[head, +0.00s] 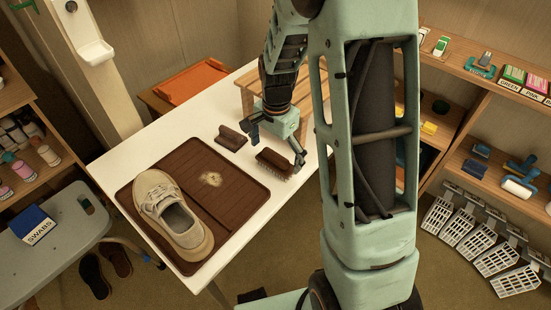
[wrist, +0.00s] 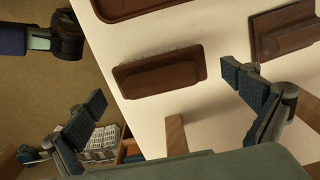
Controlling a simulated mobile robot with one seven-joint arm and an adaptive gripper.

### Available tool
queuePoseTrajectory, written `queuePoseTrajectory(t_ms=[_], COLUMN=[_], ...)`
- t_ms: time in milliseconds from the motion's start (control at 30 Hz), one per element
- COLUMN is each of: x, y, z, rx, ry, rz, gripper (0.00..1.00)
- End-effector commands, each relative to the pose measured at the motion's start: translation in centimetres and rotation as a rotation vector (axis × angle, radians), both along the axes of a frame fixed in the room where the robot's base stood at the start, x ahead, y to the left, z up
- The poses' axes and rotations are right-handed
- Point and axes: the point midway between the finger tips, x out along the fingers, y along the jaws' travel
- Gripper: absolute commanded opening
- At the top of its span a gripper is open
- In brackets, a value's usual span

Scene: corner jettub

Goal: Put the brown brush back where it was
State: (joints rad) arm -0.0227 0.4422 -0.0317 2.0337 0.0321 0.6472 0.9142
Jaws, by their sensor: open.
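The brown brush (head: 275,163) lies on the white table close to its right edge, with bristles showing along one side. In the wrist view the brush (wrist: 158,72) lies ahead of the fingers. My gripper (head: 276,145) is open just behind the brush, its fingers spread wide. In the wrist view nothing is between the fingertips (wrist: 164,86) of my gripper. A second brown brush-like block (head: 232,138) lies left of the brush; it also shows in the wrist view (wrist: 284,32). I cannot tell exactly how high my fingers are above the table.
A ridged brown tray (head: 235,205) holds a beige shoe (head: 172,212) and a pale dusty patch. A wooden rack (head: 247,95) stands at the table's back, close to my gripper. Shelves with cleaning things stand at right. White table surface (head: 130,160) is bare at back left.

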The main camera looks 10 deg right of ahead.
Motion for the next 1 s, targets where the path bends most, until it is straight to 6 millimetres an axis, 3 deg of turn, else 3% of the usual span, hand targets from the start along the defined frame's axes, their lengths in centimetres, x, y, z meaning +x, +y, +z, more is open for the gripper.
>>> queuePoseTrajectory(t_ms=[33, 200, 400, 600, 1000], x=[0.1, 0.1, -0.1, -0.2, -0.2], y=[0.0, 0.0, 0.0, 0.0, -0.1], z=[1.5, 5.3, 8.5, 9.7, 9.7], rx=[0.000, 0.000, 0.000, 0.000, 0.001], ry=[-0.006, -0.007, -0.004, 0.000, -0.001], rz=[0.000, 0.000, 0.000, 0.000, 0.000], gripper=[1.00, 1.00, 1.00, 1.00, 1.00])
